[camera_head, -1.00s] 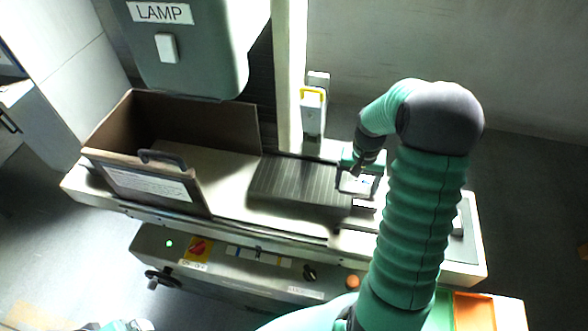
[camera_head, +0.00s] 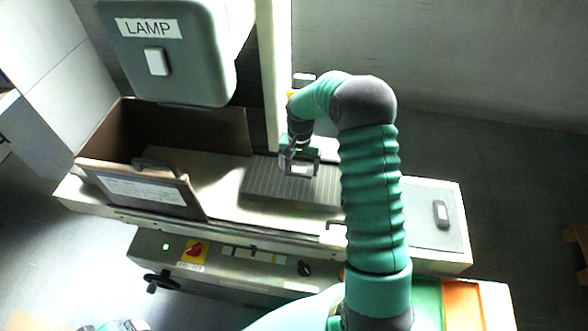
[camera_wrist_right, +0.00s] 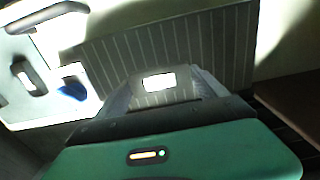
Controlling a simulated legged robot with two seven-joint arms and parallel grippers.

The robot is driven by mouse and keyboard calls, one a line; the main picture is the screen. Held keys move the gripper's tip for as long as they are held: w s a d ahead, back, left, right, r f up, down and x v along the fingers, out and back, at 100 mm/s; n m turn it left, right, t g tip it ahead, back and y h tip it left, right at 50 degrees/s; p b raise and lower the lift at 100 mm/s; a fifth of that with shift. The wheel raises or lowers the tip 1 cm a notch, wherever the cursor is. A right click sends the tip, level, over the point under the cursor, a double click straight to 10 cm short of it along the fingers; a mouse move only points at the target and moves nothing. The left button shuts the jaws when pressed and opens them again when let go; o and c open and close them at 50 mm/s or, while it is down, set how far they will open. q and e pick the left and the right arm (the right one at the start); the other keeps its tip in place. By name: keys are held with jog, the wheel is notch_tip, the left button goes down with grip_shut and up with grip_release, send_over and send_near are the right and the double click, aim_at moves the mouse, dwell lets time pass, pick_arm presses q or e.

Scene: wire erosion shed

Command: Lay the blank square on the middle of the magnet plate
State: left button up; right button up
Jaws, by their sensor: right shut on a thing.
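The magnet plate (camera_head: 262,187) is a dark grey, finely striped slab on the machine bed, and its stripes also show in the right wrist view (camera_wrist_right: 215,45).
An open brown box-like guard (camera_head: 140,180) with a handle stands left of the plate. The lamp housing (camera_head: 170,60) hangs above it, and a pale column (camera_head: 273,80) rises behind the plate. A dark grey object (camera_head: 441,213) lies on the bed's right end.

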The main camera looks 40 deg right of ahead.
aim_at(293, 168)
jog(key=shift+w+a, duration=0.45)
jog(key=shift+w, duration=0.4)
notch_tip(293, 168, down, 3)
jog(key=shift+f+p, duration=0.15)
jog(key=shift+p, duration=0.65)
jog(key=shift+f, duration=0.2)
jog(key=shift+d, duration=0.1)
jog(key=o, duration=1.7)
jog(key=shift+o, duration=1.3)
